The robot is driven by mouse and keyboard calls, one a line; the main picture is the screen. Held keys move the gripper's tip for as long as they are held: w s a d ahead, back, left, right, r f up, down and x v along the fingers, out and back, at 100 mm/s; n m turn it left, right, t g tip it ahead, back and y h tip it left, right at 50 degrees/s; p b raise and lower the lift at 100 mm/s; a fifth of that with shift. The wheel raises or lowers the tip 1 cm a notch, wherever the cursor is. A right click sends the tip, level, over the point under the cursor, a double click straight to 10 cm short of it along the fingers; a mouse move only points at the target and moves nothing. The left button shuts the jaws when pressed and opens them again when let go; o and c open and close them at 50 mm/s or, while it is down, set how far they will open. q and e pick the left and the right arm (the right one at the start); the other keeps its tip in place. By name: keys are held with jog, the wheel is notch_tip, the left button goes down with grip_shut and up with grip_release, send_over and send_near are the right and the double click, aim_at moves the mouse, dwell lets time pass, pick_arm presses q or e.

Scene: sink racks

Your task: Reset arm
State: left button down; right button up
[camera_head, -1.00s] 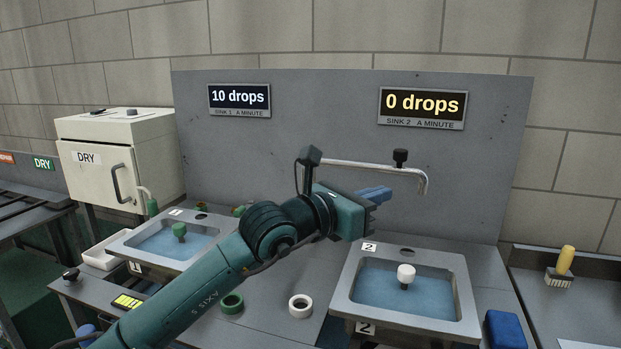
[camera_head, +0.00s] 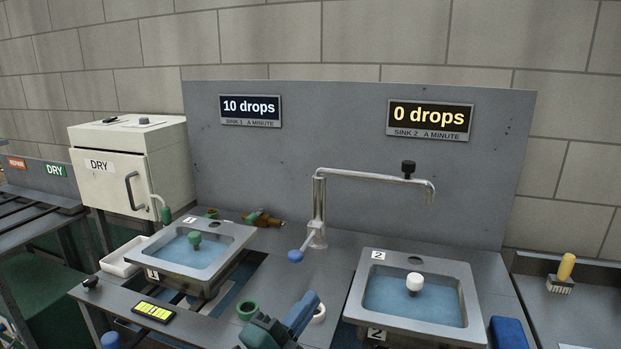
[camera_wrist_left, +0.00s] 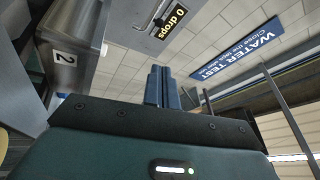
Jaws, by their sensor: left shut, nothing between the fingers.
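My left gripper (camera_head: 303,310) is low at the bottom middle of the head view, in front of the bench between the two sinks. Its blue fingers are shut together and empty, and they also show side by side in the left wrist view (camera_wrist_left: 162,88). Most of my left arm is out of the head view. The fingers overlap part of a white ring (camera_head: 319,313) in the picture; I cannot tell whether they touch it. My right gripper does not show.
Sink 1 (camera_head: 163,262) holds a green plug (camera_head: 194,238); sink 2 (camera_head: 451,269) holds a white plug (camera_head: 414,282). A tall faucet (camera_head: 318,205) stands between them. A green ring (camera_head: 247,310) lies near my gripper. A blue block (camera_head: 508,332) sits at the right.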

pick_arm(q)
jog(key=s+a+f+n+g+y+p, duration=0.1)
jog(key=s+a+f+n+y, duration=0.35)
jog(key=f+n, duration=0.25)
jog(key=s+a+f+n+g+y+p, duration=0.1)
jog(key=s+a+f+n+y, duration=0.2)
jog(key=a+f+n, duration=0.4)
jog(key=s+a+f+n+g+y, duration=0.1)
jog(key=s+f+n+g, duration=0.3)
jog(key=s+f, duration=0.5)
jog(key=s+a+n, duration=0.1)
jog(key=s, duration=0.2)
jog(key=shift+s+f+g+y+p, duration=0.15)
jog(key=shift+f+g+y+p, duration=0.15)
jog(key=shift+g+y, duration=0.1)
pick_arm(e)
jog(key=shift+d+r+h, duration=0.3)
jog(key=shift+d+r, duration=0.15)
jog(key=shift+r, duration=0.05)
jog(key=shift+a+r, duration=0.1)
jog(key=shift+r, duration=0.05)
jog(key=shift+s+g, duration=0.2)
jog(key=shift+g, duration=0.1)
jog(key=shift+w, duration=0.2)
